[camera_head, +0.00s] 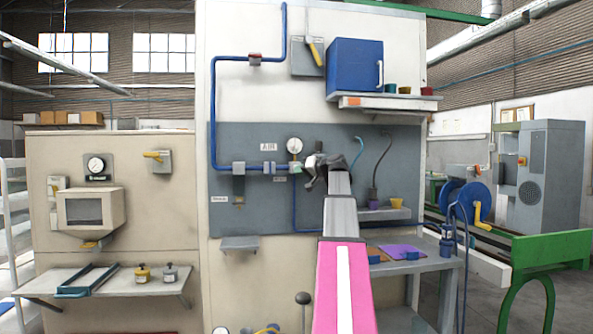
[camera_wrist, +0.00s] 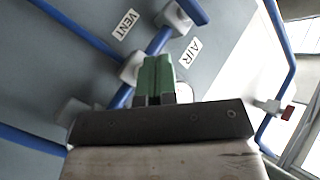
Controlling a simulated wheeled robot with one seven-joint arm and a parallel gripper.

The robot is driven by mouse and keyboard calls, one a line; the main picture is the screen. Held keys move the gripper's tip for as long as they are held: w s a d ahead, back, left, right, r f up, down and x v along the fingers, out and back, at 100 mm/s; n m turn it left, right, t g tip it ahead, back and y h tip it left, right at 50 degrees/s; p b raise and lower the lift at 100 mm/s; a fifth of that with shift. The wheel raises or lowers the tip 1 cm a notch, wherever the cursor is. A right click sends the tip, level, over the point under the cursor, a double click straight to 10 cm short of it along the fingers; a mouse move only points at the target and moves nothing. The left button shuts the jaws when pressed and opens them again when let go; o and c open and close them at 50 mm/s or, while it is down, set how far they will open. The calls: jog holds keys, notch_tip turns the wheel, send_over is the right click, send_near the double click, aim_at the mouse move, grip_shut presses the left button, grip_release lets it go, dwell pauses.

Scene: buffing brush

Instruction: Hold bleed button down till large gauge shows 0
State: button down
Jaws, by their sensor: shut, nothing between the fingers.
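My gripper (camera_head: 297,168) is raised to the grey panel, just below a round white gauge (camera_head: 294,146) beside the AIR label. Its green fingers show shut and empty in the wrist view (camera_wrist: 157,62), close to the blue pipe and a pale block (camera_wrist: 132,68) on it. I cannot tell whether the fingertips touch anything. A pale part of a round face, perhaps the gauge (camera_wrist: 183,91), shows behind the fingers, mostly hidden. A second gauge (camera_head: 96,166) is on the left cabinet. I cannot make out the bleed button, and the needles are too small to read.
Blue piping (camera_head: 213,110) runs across the panel, with a VENT label (camera_wrist: 126,24) near it. A small shelf (camera_head: 240,243) juts out below left. A bench (camera_head: 430,267) with a purple cloth (camera_head: 402,251) stands to the right. A dark-knobbed lever (camera_head: 302,298) stands low in front.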

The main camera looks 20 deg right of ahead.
jog(key=s, duration=0.2)
jog(key=s+a, duration=0.1)
jog(key=shift+s, duration=0.35)
jog(key=a+f+g+h, duration=0.15)
jog(key=a+f, duration=0.45)
jog(key=f, duration=0.6)
jog(key=a+f+g, duration=0.3)
jog(key=a+f, duration=0.3)
jog(key=f, duration=0.7)
jog(key=a+f+g+h, duration=0.1)
jog(key=a+f+g, duration=0.35)
jog(key=f, duration=0.75)
jog(key=s+a+f+g+h, duration=0.1)
jog(key=s+a+f, duration=0.4)
jog(key=s+f, duration=0.2)
jog(key=s+a+f+n+g+h, duration=0.1)
jog(key=s+a+f, duration=0.4)
jog(key=f, duration=0.7)
jog(key=s+a+f+g+h, duration=0.3)
jog(key=s+a+f, duration=0.2)
jog(key=s+f, duration=0.4)
jog(key=shift+s+f+n, duration=0.3)
jog(key=shift+f, duration=0.3)
jog(key=shift+h, duration=0.25)
